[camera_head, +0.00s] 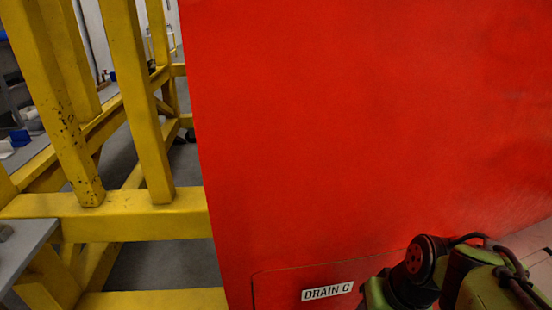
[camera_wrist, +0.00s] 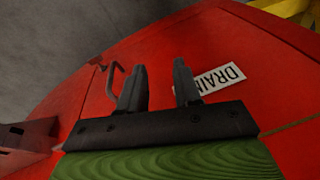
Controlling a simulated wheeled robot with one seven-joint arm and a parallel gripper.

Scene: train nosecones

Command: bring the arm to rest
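My gripper (camera_wrist: 160,76) shows in the wrist view with its two dark fingers apart and nothing between them. Behind the fingers is a red panel (camera_wrist: 222,55) with a white drain label (camera_wrist: 222,79), partly covered by the right finger. The distance from the fingertips to the panel is hard to tell. In the head view my green and black arm (camera_head: 430,275) is at the lower right, in front of the large red nosecone (camera_head: 350,120). My fingers cannot be made out there.
A white "DRAIN C" label (camera_head: 327,291) sits on an outlined panel low on the nosecone. A yellow frame (camera_head: 130,215) stands at the left, with a grey surface (camera_head: 25,245) beside it. A thin bent hook or handle (camera_wrist: 111,80) shows left of my fingers.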

